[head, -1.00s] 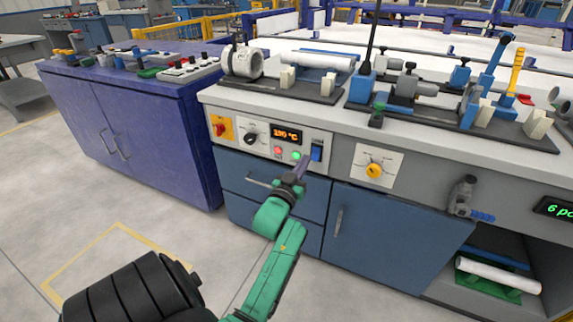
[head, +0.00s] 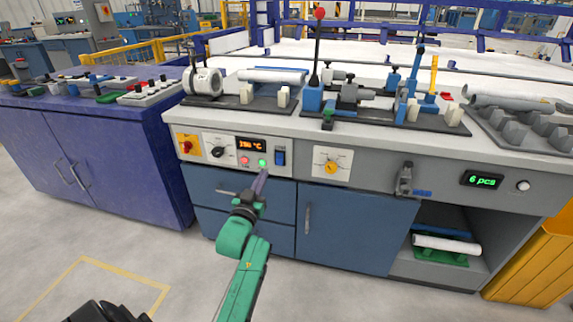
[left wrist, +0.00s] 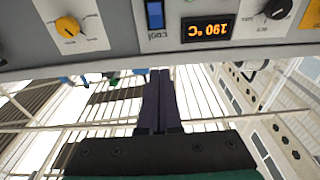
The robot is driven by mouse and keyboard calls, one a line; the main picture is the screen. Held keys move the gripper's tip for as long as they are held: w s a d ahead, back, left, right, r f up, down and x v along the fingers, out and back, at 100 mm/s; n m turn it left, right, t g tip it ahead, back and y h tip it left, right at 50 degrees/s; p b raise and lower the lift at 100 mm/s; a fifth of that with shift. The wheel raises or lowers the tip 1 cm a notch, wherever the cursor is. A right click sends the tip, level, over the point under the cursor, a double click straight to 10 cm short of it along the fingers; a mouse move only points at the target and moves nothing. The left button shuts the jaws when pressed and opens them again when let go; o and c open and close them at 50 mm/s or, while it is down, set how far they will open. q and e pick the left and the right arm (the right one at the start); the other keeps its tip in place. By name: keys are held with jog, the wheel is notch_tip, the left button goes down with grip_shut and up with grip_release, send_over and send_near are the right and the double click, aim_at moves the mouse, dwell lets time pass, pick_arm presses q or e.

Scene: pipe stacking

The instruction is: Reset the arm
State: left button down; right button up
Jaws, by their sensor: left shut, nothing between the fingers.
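My left gripper (head: 260,184) is at the front of the grey workbench in the head view, just below the temperature panel. In the left wrist view its two dark fingers (left wrist: 161,105) lie together, shut and empty. My green left arm reaches up to it from the bottom. The panel has an orange display (head: 251,144), a lit green button (head: 262,163), a red button (head: 244,161) and a blue switch (head: 280,157). The display also shows upside down in the left wrist view (left wrist: 208,29), reading 190 °C. My right gripper is not in view.
On the bench top stand a white pipe (head: 272,76), a clamping fixture with an upright red-knobbed lever (head: 317,60), and grey pipes (head: 510,102) at the right. A purple cabinet (head: 95,155) stands left. An open shelf holds a white pipe (head: 446,245). The floor in front is clear.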

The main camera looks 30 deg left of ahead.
pick_arm(q)
jog(key=s+d+f+m+g+h, duration=0.1)
jog(key=s+d+f+g+h, duration=0.15)
jog(key=f, duration=0.65)
jog(key=s+d+f+m+g+h, duration=0.1)
jog(key=s+d+f+g, duration=0.2)
jog(key=f, duration=0.5)
jog(key=s+d+f+m+g+h, duration=0.15)
jog(key=d+f, duration=0.25)
jog(key=f, duration=0.5)
jog(key=s+d+f+g, duration=0.45)
jog(key=s+f, duration=0.35)
jog(key=f, duration=0.2)
jog(key=s+d+f+m+g+h, duration=0.1)
jog(key=s+f+g, duration=0.25)
jog(key=s, duration=0.45)
jog(key=s+d+f+m+g, duration=0.1)
jog(key=s+f+g, duration=0.1)
jog(key=s+f, duration=0.45)
jog(key=s+a+r+p, duration=0.2)
jog(key=s+r+p, duration=1.1)
jog(key=p, duration=0.8)
jog(key=shift+a+r, duration=0.2)
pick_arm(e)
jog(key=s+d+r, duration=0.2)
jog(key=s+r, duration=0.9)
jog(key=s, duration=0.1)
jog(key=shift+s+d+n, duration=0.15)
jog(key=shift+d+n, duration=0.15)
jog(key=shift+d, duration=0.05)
